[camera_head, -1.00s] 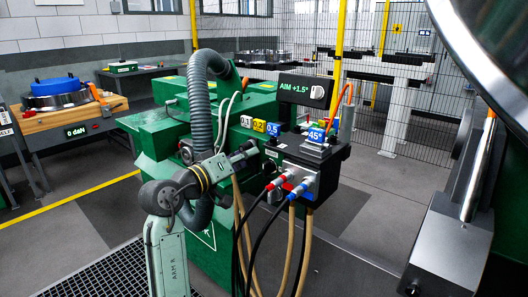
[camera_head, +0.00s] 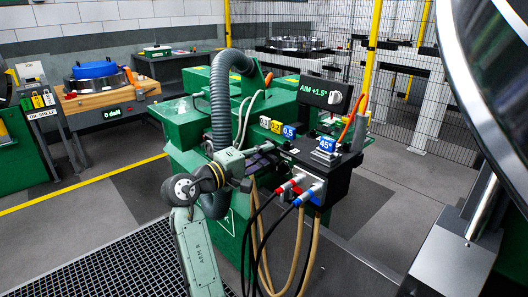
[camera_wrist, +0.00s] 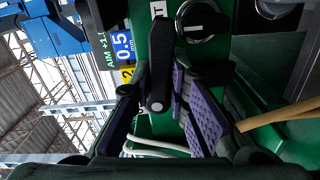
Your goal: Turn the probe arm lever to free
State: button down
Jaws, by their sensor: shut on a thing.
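The probe arm lever (camera_wrist: 161,62) appears in the wrist view as a black bar with a rounded end, lying between my fingers in front of a green panel. My gripper (camera_wrist: 160,108) is shut on it, with purple ridged pads on either side. In the head view my gripper (camera_head: 266,152) is at the front of the green machine (camera_head: 191,128), below the numbered blocks. The lever is hidden there by my gripper and arm. I cannot read which marking the lever points to.
A black knob with a white mark (camera_wrist: 203,18) is close beside the lever. Numbered blocks (camera_head: 288,131), a blue 45° block (camera_head: 326,145) and an AIM +1.5° display (camera_head: 325,92) are near my gripper. Hoses (camera_head: 303,245) hang below.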

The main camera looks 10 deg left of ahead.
jog(key=shift+d+r+n, duration=0.15)
jog(key=shift+r+n, duration=0.35)
dwell(0.3)
jog(key=c, duration=1.7)
grip_release()
jog(key=shift+o, duration=0.7)
jog(key=shift+f+n, duration=0.15)
jog(key=shift+n, duration=0.15)
jog(key=v, duration=1.2)
jog(key=shift+c, duration=0.2)
